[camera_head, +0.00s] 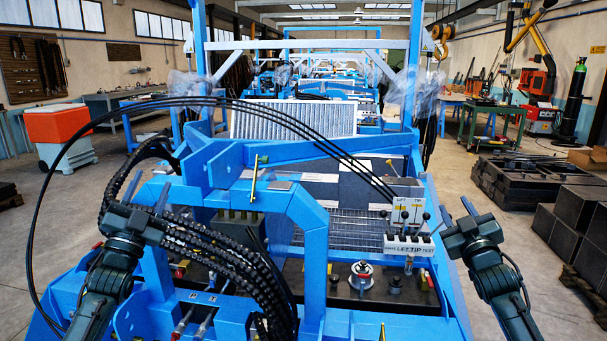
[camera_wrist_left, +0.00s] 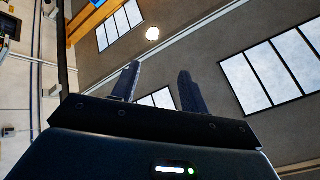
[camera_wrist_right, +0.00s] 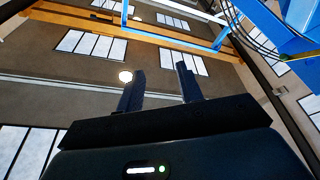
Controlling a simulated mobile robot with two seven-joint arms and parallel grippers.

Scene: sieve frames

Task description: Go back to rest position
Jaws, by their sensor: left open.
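My left gripper (camera_head: 149,188) is raised at the left of the head view, in front of the blue machine frame and beside black hoses. In the left wrist view its two fingers (camera_wrist_left: 159,72) stand apart with nothing between them. My right gripper (camera_head: 457,208) is raised at the right, just beyond the right edge of the blue frame. In the right wrist view its fingers (camera_wrist_right: 160,70) are also apart and empty. Both grippers point upward, and the wrist views show mostly wall, ceiling and windows behind them.
The blue machine frame (camera_head: 312,235) fills the middle, with a lever block (camera_head: 409,245) marked LIFT and TIP. Black hoses (camera_head: 215,250) run close to my left arm. Dark blocks (camera_head: 575,215) are stacked at the right. Open floor (camera_head: 468,195) lies between them and the frame.

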